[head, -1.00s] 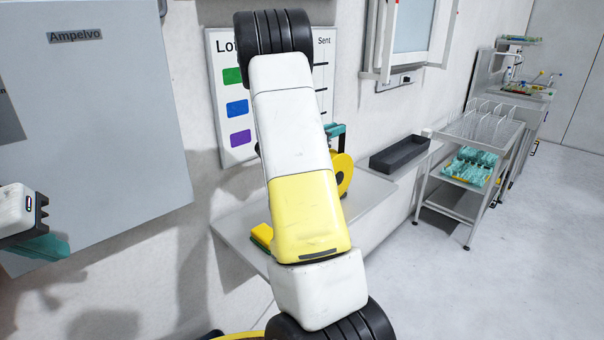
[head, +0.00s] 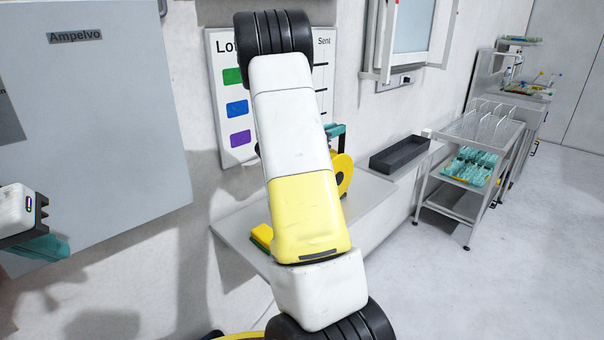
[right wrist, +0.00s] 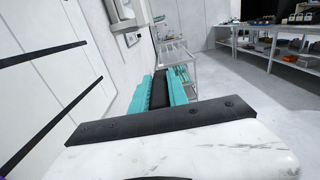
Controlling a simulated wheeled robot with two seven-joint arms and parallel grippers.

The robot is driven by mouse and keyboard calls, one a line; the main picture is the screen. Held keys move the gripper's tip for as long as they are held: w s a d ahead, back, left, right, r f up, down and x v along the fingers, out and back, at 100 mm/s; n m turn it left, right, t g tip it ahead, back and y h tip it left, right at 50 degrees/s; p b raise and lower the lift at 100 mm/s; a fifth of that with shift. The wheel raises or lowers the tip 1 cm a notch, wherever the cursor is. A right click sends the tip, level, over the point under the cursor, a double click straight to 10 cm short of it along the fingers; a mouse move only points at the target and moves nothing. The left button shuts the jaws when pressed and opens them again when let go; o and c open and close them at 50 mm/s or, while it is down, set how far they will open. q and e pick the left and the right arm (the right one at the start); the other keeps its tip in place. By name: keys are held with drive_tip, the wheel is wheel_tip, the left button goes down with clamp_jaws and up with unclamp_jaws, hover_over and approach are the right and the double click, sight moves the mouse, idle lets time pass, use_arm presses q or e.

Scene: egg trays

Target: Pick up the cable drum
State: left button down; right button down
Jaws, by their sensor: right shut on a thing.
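The cable drum (head: 343,176) shows in the head view as a yellow disc, partly hidden behind my right arm. It is just above the wall shelf; whether it touches the shelf is hidden. The teal tip of my right gripper (head: 335,130) shows at the drum's top, and the gripper is shut on it. In the right wrist view the teal fingers of my right gripper (right wrist: 160,90) have a dark part between them; the yellow disc does not show there. My left gripper (head: 42,247) is at the left edge, far from the drum, its opening unclear.
The shelf (head: 374,192) holds a yellow and green block (head: 262,235) and an empty-looking dark tray (head: 400,155). A whiteboard (head: 233,165) hangs close behind my right arm. A grey cabinet (head: 100,130) is at left. A wire-rack cart (head: 455,200) stands right, with open floor beyond.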

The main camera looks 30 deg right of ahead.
drive_tip(key=shift+r, duration=0.2)
drive_tip(key=shift+r, duration=1.75)
drive_tip(key=s+a+r, duration=0.1)
drive_tip(key=s+a, duration=0.9)
drive_tip(key=s, duration=0.2)
drive_tip(key=shift+a+r, duration=0.15)
drive_tip(key=shift+a, duration=0.2)
